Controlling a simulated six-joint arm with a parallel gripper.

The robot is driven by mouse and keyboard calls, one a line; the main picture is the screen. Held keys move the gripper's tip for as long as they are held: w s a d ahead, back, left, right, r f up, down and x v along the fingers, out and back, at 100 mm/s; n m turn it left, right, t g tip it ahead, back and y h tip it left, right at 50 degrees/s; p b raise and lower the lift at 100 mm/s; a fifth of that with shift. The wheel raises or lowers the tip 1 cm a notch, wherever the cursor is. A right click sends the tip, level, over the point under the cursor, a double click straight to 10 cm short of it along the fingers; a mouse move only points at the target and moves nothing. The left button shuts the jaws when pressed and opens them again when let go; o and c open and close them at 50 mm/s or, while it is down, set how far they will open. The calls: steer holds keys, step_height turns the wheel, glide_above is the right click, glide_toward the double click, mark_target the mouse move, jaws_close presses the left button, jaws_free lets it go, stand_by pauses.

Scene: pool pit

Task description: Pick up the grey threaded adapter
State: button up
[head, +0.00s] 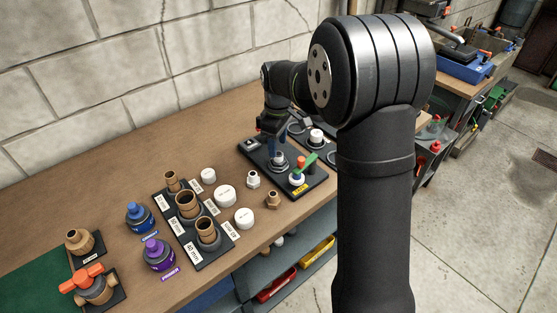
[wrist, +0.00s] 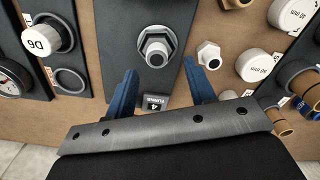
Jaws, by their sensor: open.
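The grey threaded adapter (head: 278,160), a hex fitting with a round flange, stands on a black plate (head: 253,150) at the back of the bench. In the wrist view the adapter (wrist: 156,46) is at the upper middle, its threaded end towards the camera. My gripper (head: 274,150) is over that plate, fingers pointing down. In the wrist view its blue fingers (wrist: 160,84) are spread apart and empty, one on each side of the plate's lower part, short of the adapter in the picture.
A small white hex fitting (wrist: 209,55) stands right of the plate, near white caps (wrist: 254,65). A red and green valve piece (head: 299,168) shares the plate's front. A white-capped part (wrist: 46,37) is at left. Brown fittings (head: 187,205) and blue and purple parts occupy the bench's front left.

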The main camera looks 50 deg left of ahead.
mark_target(278, 153)
steer(key=f, duration=0.4)
steer(key=shift+w+a+f, duration=0.1)
steer(key=shift+w+f, duration=0.05)
steer(key=shift+w, duration=0.05)
jaws_close()
